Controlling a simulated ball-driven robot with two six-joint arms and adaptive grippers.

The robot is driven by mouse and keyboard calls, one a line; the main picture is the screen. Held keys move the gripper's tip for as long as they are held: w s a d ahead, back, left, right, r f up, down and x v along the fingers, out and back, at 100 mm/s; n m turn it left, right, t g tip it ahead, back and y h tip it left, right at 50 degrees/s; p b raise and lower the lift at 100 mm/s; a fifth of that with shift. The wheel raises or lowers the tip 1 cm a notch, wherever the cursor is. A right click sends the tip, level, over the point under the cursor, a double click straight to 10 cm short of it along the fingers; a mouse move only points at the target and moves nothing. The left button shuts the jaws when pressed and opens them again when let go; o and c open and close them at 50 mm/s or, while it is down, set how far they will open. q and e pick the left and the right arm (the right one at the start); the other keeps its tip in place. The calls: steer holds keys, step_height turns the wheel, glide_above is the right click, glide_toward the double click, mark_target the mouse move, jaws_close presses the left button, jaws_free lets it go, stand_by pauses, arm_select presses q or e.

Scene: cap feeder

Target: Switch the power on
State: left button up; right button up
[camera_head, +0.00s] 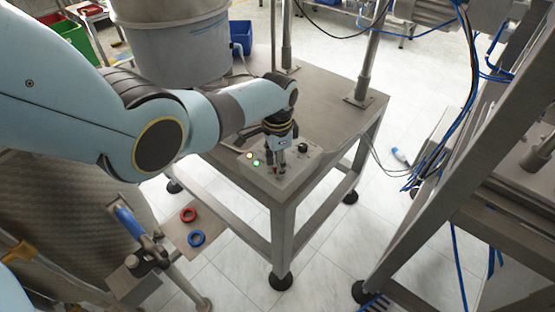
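A grey control box (291,179) sits on the near corner of the metal table. Its top carries a lit white lamp (249,155), a lit green lamp (256,163) and a black knob (303,148) at the right. My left gripper (277,170) points down over the middle of the box, with its fingertips at or just above the panel. A small bit of red shows by the fingertips. The gripper hides part of the panel, and whether it touches a control cannot be told. The fingers are too small to judge their opening. My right gripper is out of view.
A large metal bowl (175,45) stands behind my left arm. Metal posts (368,55) rise from the table (335,95). A frame with blue cables stands at the right. A red ring (188,214) and a blue ring (196,238) lie on a small plate at lower left.

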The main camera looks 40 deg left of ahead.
arm_select(q)
step_height(320, 180, up, 12)
stand_by(0.5)
steer(key=shift+f, duration=0.15)
